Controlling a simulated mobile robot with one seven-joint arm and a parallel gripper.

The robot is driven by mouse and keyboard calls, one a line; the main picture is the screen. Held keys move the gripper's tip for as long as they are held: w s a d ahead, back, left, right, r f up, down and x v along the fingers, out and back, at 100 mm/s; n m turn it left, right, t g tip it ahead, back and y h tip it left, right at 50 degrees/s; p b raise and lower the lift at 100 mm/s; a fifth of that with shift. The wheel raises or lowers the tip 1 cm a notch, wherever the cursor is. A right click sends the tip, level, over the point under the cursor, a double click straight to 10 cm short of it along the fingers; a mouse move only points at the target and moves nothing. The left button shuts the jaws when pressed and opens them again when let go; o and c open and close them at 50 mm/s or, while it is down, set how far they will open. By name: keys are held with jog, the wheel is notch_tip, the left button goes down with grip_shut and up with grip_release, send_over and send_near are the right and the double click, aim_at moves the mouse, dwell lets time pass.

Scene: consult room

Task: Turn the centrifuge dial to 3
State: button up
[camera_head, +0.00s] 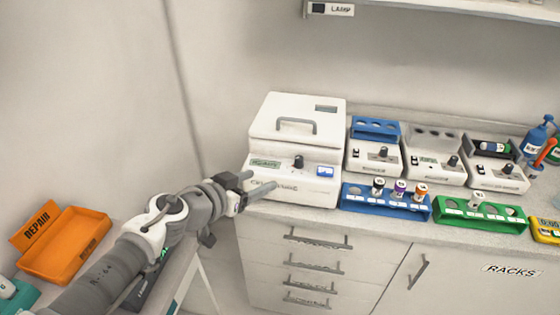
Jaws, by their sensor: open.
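The centrifuge (292,128) is a white box with a grey lid handle on the counter, its lid shut. Its front panel has a small greenish display at left, a black dial (298,162) in the middle and a blue-and-white switch at right. The dial's setting is too small to read. My gripper (261,181) is in front of the panel's left part, below and left of the dial. Its two fingers are apart and empty, and the lower one covers part of the front label. I cannot tell whether a finger touches the centrifuge.
A blue rack (385,205) with several capped tubes and a green rack (480,213) stand right of the centrifuge. Several smaller devices with knobs (432,160) stand behind them. An orange REPAIR tray (66,250) is at left. Drawers (315,270) are below the counter.

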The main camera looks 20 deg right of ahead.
aim_at(296, 163)
jog(key=x, duration=1.7)
jog(key=shift+w+d+r+b, duration=0.1)
jog(key=shift+w+r+b, duration=0.05)
jog(key=shift+w+b, duration=0.15)
grip_shut()
